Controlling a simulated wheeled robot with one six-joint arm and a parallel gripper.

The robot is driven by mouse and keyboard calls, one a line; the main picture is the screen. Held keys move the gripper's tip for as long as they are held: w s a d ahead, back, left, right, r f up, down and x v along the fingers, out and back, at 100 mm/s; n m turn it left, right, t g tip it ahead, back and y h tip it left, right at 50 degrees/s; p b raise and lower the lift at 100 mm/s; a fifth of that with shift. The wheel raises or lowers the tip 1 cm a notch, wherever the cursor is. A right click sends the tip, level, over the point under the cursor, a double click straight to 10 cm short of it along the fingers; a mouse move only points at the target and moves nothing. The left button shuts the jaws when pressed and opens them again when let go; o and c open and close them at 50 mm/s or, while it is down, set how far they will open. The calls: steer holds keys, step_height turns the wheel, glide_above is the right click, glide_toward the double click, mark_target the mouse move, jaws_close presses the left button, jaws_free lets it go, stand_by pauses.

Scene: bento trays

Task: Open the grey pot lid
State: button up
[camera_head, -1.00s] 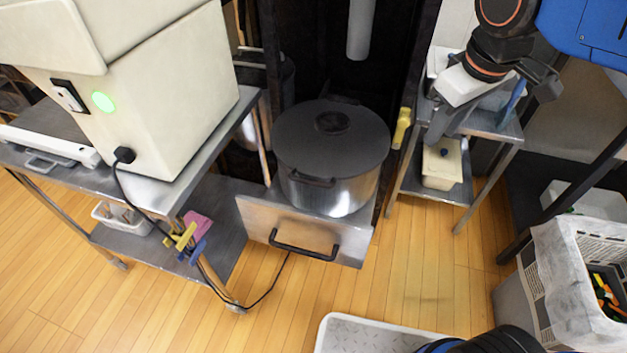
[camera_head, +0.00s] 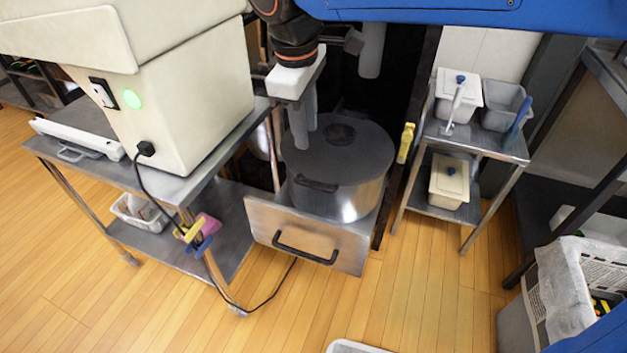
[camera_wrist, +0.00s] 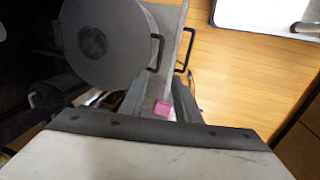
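The grey pot lid (camera_head: 365,157) lies flat on the steel pot (camera_head: 350,199), with a round dark knob (camera_head: 340,134) at its middle. My gripper (camera_head: 307,138) is to the left of the knob in the head view, its fingers pointing down over the lid's left part. I cannot tell its exact height above the lid. In the wrist view the lid (camera_wrist: 120,62) and knob (camera_wrist: 92,42) are at upper left, beyond the fingers (camera_wrist: 158,103). The fingers are apart with nothing between them but the far background.
The pot stands on a pulled-out steel drawer (camera_head: 265,225) with a black handle (camera_head: 305,250). A white machine (camera_head: 190,110) on a steel table (camera_head: 215,165) stands close on the left. A small shelf (camera_head: 490,142) with containers stands on the right. The front floor is mostly clear.

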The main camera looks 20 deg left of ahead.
mark_target(313, 184)
steer(key=w+f, duration=0.1)
steer(key=f, duration=0.4)
steer(key=w+f, duration=0.1)
steer(key=f, duration=0.5)
steer(key=w+f, duration=0.1)
steer(key=f, duration=0.4)
steer(key=shift+w+d+f, duration=0.1)
steer(key=shift+f, duration=0.3)
jaws_close()
